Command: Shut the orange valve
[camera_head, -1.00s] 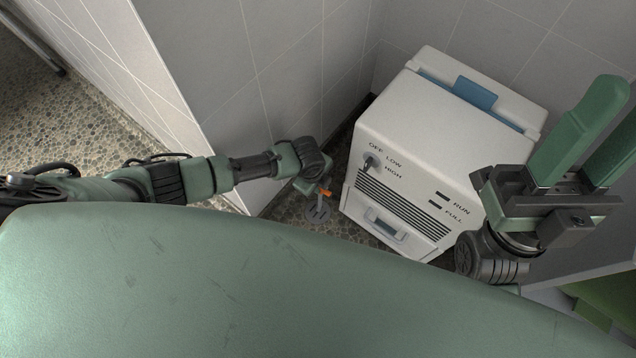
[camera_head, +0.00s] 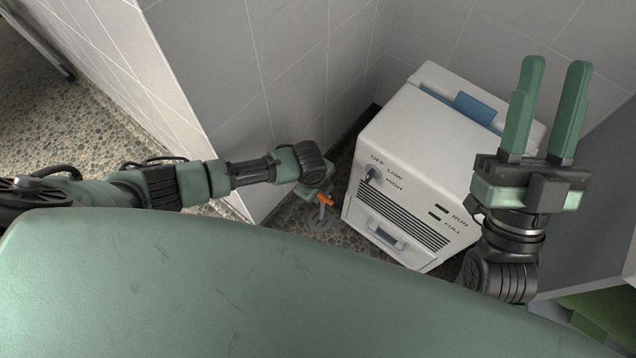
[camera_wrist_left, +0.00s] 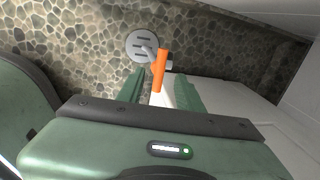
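The orange valve handle (camera_head: 325,199) sits on a grey pipe above a round floor drain (camera_head: 320,224), between the tiled wall and the white machine. In the left wrist view the orange handle (camera_wrist_left: 160,70) lies between the two green fingertips of my left gripper (camera_wrist_left: 161,88), with gaps showing on both sides. That gripper looks open around the handle's near end; its fingers are largely hidden in the head view. My right gripper (camera_head: 556,64) is open and empty, fingers pointing up, to the right of the machine.
The white machine (camera_head: 410,120) with a knob and a blue top handle stands close to the right of the valve. A tiled wall corner (camera_head: 215,100) is close behind my left arm. The pebbled floor (camera_head: 70,130) is open at the far left.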

